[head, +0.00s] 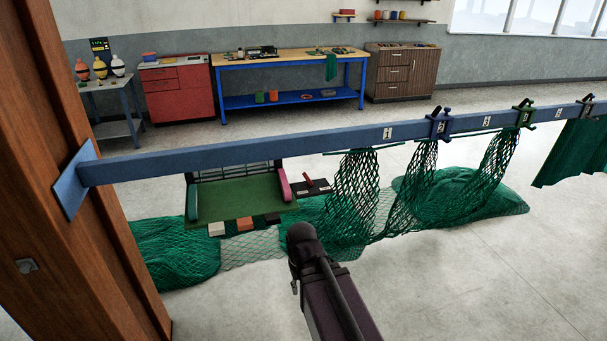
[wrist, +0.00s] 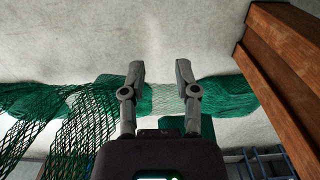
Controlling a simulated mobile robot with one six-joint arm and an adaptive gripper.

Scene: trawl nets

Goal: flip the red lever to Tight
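In the head view a small red lever (head: 316,183) sits on a dark plate (head: 322,190), to the right of a green bench-like tray (head: 238,194) under the blue rail. Any Tight marking is too small to read. My gripper (wrist: 160,75) is open and empty in the wrist view, its two fingers apart with netting and pale floor beyond them. I cannot make out the lever in the wrist view. In the head view my arm reaches in from the bottom, below the lever, and my fingers cannot be made out there.
A blue rail (head: 250,152) with numbered tags and clamps crosses the scene from a wooden post (head: 75,160). Green nets (head: 460,195) hang and lie around the lever. A pink roll (head: 284,185) is just left of it. Floor at the lower right is clear.

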